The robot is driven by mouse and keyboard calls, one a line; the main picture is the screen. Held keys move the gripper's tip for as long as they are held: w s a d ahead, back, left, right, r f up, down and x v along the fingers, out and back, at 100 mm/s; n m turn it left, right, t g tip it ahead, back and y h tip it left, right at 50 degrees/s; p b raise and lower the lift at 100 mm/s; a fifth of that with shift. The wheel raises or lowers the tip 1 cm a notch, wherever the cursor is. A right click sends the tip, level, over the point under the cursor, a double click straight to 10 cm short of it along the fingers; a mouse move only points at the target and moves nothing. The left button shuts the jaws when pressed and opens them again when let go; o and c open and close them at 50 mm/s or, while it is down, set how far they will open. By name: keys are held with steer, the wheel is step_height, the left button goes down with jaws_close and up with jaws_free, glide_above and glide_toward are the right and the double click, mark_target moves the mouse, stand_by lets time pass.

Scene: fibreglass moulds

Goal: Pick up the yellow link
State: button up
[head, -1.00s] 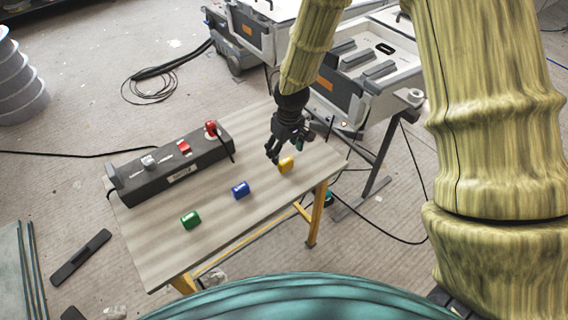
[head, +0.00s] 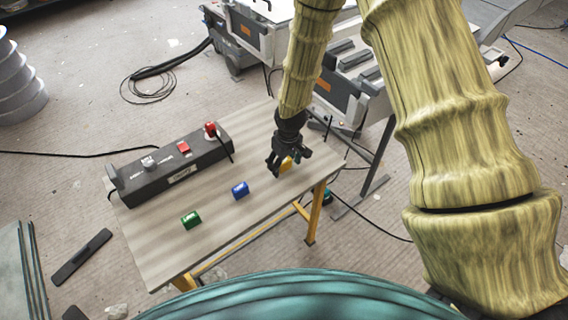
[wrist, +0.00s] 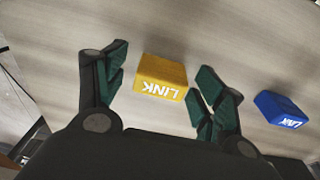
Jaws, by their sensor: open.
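The yellow link (wrist: 162,76) lies on the table, its white LINK lettering facing my gripper in the wrist view. In the head view the yellow link (head: 287,163) is partly hidden behind my gripper. My gripper (head: 276,172) is open just above the table beside it. In the wrist view my gripper (wrist: 157,90) has its two fingers spread, and the link shows between and slightly beyond the tips. I cannot tell whether a finger touches it.
A blue link (head: 240,190) and a green link (head: 191,220) lie on the table (head: 160,256) to the left. The blue link also shows at right in the wrist view (wrist: 280,109). A dark control box (head: 170,168) with red parts stands along the table's back left.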

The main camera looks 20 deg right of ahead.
steer(key=shift+f, duration=0.2)
steer(key=c, duration=1)
steer(key=shift+r, duration=0.1)
